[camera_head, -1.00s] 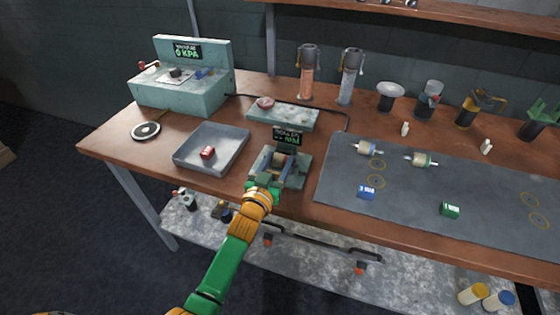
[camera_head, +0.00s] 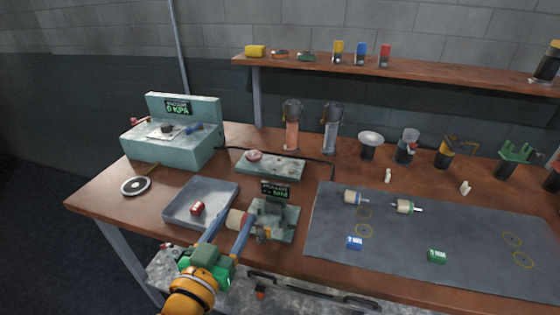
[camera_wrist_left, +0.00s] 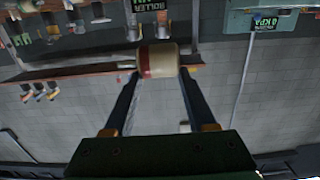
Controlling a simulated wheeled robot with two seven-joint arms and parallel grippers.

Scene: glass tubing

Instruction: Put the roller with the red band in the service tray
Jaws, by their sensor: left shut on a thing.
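My left gripper (camera_head: 237,219) is shut on a cream roller (camera_head: 236,221), held in the air between the tray and the gauge stand. In the left wrist view, the roller (camera_wrist_left: 163,60) lies across the two fingertips (camera_wrist_left: 160,72), with a dark red band near its left end and a thin shaft sticking out. The gauge stand (camera_head: 285,222) with a dark display is just right of the roller. My right gripper is not in view.
Two more rollers (camera_head: 355,197) (camera_head: 406,206) lie on the dark mat (camera_head: 330,240), with a blue block (camera_head: 355,243) and a green block (camera_head: 437,256). A pale green machine (camera_head: 170,140) stands behind the tray.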

